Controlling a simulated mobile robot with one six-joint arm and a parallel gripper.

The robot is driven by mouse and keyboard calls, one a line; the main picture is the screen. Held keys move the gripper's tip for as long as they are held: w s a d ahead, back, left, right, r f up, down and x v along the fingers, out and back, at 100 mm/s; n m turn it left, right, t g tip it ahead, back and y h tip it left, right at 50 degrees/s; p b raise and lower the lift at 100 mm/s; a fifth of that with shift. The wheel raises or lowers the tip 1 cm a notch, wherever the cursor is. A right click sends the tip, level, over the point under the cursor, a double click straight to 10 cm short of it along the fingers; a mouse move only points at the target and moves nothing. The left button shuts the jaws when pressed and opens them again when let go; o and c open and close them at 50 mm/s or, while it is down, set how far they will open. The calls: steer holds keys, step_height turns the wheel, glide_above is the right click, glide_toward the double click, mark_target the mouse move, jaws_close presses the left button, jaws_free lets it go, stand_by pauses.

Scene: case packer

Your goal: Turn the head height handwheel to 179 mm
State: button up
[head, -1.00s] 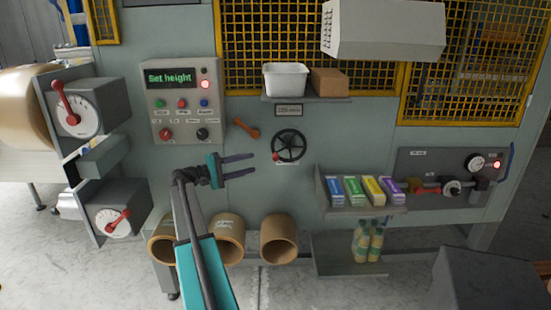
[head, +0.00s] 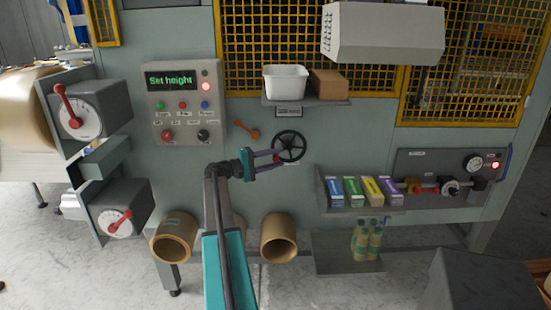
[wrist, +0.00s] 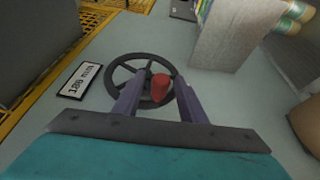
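The handwheel (head: 289,146) is a black spoked wheel on the grey machine front, below the shelf. It also shows in the wrist view (wrist: 122,71), with its red knob (wrist: 160,86) on the rim. My gripper (head: 279,158) is at the wheel's lower left. In the wrist view, my gripper (wrist: 158,82) is open, with one finger on each side of the red knob. Gaps seem to remain beside the knob. A small readout plate (head: 289,112) sits above the wheel. In the wrist view the plate (wrist: 80,81) appears turned over, seemingly reading about 181 mm.
A control panel (head: 183,103) shows "Set height" at left. An orange handle (head: 247,129) is left of the wheel. A shelf with a white tub (head: 285,83) is above. A rack (head: 362,203) of coloured boxes is at lower right. Cardboard tubes (head: 278,238) lie below.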

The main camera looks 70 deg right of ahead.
steer(key=shift+s, duration=0.1)
steer(key=shift+c, duration=0.4)
jaws_close()
steer(key=shift+f, duration=0.1)
